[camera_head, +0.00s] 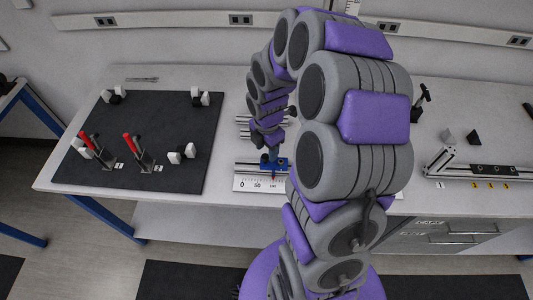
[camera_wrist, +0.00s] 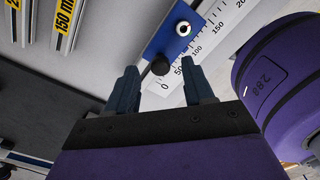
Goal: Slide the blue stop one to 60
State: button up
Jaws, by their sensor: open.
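The blue stop (camera_head: 268,163) sits on a rail behind a white ruler scale (camera_head: 249,184) at the table's front edge. Its red pointer (camera_head: 274,178) stands near the 100 mark. In the wrist view the blue stop (camera_wrist: 165,32) carries a silver screw and a round black knob (camera_wrist: 160,65). My gripper (camera_wrist: 160,77) is open, with its fingertips either side of the knob in the picture; I cannot tell whether they touch it. In the head view my gripper (camera_head: 267,140) is over the stop, partly hidden by my arm. The scale's right end is hidden behind my arm.
A dark mat (camera_head: 150,120) at left holds two red-handled clamps (camera_head: 132,147) and several black-and-white blocks. More rails lie behind the stop; rails with yellow 150 mm labels (camera_wrist: 66,22) show in the wrist view. A metal rail fixture (camera_head: 485,168) stands at right.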

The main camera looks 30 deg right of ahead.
jog(key=shift+f, duration=0.7)
jog(key=shift+a+f, duration=0.5)
jog(key=shift+f, duration=0.05)
jog(key=shift+d, duration=0.15)
jog(key=shift+c, duration=0.2)
jog(key=shift+d, duration=0.2)
jog(key=c, duration=0.5)
jog(key=shift+a, duration=0.1)
grip_shut()
